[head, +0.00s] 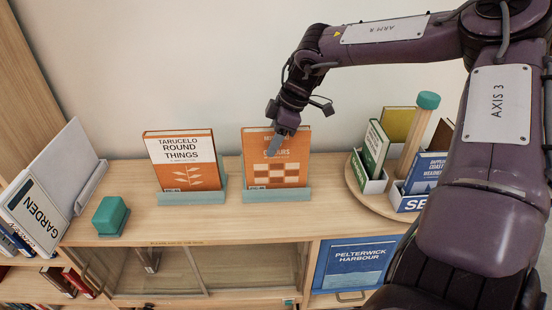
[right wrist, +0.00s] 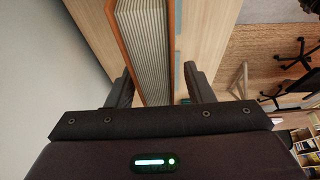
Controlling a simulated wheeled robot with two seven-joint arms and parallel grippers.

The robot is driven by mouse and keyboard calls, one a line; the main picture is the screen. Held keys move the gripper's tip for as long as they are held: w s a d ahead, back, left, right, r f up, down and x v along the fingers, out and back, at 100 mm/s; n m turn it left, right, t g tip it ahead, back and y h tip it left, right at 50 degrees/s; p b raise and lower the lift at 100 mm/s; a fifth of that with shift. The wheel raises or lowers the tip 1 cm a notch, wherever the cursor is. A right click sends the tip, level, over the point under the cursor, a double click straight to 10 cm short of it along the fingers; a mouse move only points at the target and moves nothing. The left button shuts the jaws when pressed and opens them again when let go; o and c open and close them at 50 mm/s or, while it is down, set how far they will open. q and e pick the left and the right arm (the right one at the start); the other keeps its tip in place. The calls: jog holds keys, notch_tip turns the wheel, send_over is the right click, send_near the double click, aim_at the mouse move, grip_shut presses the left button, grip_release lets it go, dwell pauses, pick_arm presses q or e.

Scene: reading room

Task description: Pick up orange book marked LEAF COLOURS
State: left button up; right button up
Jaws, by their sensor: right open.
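The orange book (head: 276,165) stands upright in a blue-green holder (head: 277,195) on the wooden shelf top. My right gripper hides part of its title; the visible end of the second line reads like "OURS". My right gripper (head: 274,146) is open and points down at the book's top edge. In the right wrist view the pale page block of the book (right wrist: 146,50) lies between the two open fingers of the gripper (right wrist: 160,88). A gap shows beside the fingers, and I cannot tell whether either touches the cover. My left gripper is not in view.
Another orange and white book, TARUCELO ROUND THINGS (head: 183,160), stands to the left in its own holder. A teal block (head: 111,216) and a GARDEN book (head: 38,215) are farther left. A round stand (head: 358,183) with several books is at the right.

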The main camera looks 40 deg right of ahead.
jog(key=shift+f+b, duration=0.3)
dwell(0.4)
grip_shut()
jog(key=shift+w+r, duration=0.1)
dwell(1.1)
